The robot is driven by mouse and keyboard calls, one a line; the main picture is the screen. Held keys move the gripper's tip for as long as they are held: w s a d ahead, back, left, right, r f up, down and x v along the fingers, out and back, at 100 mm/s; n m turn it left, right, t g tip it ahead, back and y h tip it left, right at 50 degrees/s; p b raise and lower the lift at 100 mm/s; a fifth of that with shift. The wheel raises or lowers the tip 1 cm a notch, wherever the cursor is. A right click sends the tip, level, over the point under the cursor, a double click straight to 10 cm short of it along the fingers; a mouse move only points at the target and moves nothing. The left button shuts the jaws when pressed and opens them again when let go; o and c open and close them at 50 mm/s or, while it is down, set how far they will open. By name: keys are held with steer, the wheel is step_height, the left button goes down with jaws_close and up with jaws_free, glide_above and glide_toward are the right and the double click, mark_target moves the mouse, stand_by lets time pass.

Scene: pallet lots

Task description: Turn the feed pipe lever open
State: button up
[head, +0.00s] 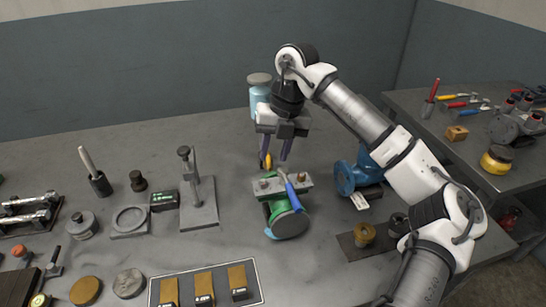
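A green valve or pipe body (287,222) stands on the table near the middle, with a grey plate (262,187) across its top. A blue lever (291,192) lies slanted over this plate. A small yellow piece, perhaps another lever handle (268,160), stands just behind the plate. I cannot tell which of the two levers belongs to the feed pipe. My gripper (274,156) points down behind and above the plate. Its two fingers are apart, with the yellow piece close to the left finger. I cannot tell whether they touch. The blue lever is apart from the fingers.
A blue pump-like body (358,177) stands right of the valve. A grey stand with a post (198,200) is to the left. A tray with several dark and tan blocks (250,268) lies in front. A light blue jar (260,92) stands behind my gripper.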

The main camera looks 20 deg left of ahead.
mark_target(271, 167)
steer(key=shift+s+a+f, duration=0.1)
steer(key=shift+a+f, duration=0.05)
steer(key=shift+f, duration=0.6)
steer(key=shift+a+f, duration=0.1)
steer(key=shift+f, duration=0.65)
jaws_close()
